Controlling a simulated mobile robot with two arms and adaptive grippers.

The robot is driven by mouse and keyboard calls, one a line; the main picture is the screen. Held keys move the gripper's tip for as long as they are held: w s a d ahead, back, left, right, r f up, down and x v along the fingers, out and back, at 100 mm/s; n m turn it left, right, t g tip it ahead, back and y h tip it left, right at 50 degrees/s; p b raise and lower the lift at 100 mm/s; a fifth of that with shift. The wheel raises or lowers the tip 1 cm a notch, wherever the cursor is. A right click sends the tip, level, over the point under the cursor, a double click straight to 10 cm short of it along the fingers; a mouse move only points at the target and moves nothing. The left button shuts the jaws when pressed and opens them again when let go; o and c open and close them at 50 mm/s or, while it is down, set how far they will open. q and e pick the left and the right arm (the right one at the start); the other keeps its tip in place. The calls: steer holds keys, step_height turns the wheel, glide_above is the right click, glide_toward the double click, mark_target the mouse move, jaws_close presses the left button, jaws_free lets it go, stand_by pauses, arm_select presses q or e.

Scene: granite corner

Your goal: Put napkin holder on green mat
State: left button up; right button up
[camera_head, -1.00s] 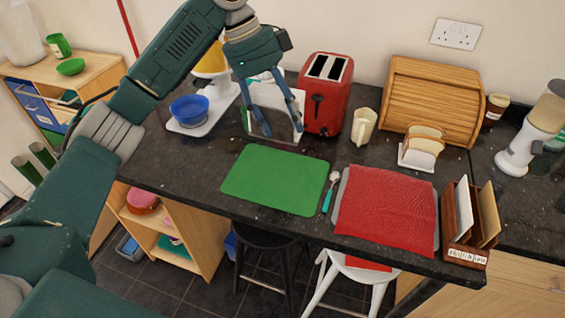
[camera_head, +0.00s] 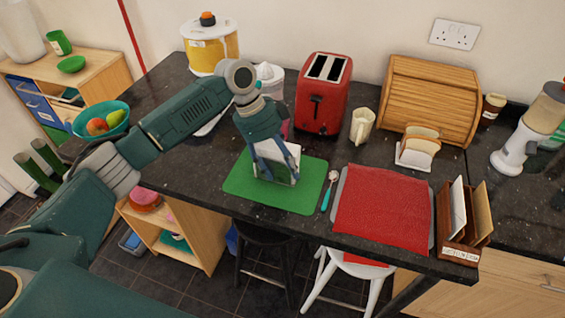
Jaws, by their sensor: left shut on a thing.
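The napkin holder (camera_head: 286,163), with white napkins in it, stands upright at the middle of the green mat (camera_head: 242,192). I cannot tell whether its base rests fully on the mat. My left gripper (camera_head: 274,168) points down with its fingers around the holder, shut on it. The fingers and wrist hide part of the holder. The green mat lies flat on the dark granite counter. My right gripper is not in view.
A red toaster (camera_head: 322,95) stands behind the mat, with a cream jug (camera_head: 361,126) beside it. A teal spoon (camera_head: 328,191) and red cloth (camera_head: 384,212) lie to the right. A letter rack (camera_head: 459,248) stands at the front edge.

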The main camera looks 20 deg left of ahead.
mark_target(265, 147)
arm_select(q)
steer(key=o, duration=1.4)
steer(key=shift+d, duration=0.1)
steer(key=shift+r, duration=0.2)
steer(key=b+v, duration=0.2)
steer(key=v, duration=0.8)
steer(key=shift+a+r, duration=0.2)
steer(key=shift+a, duration=0.1)
steer(key=shift+a+r, duration=0.2)
steer(key=shift+r, duration=0.35)
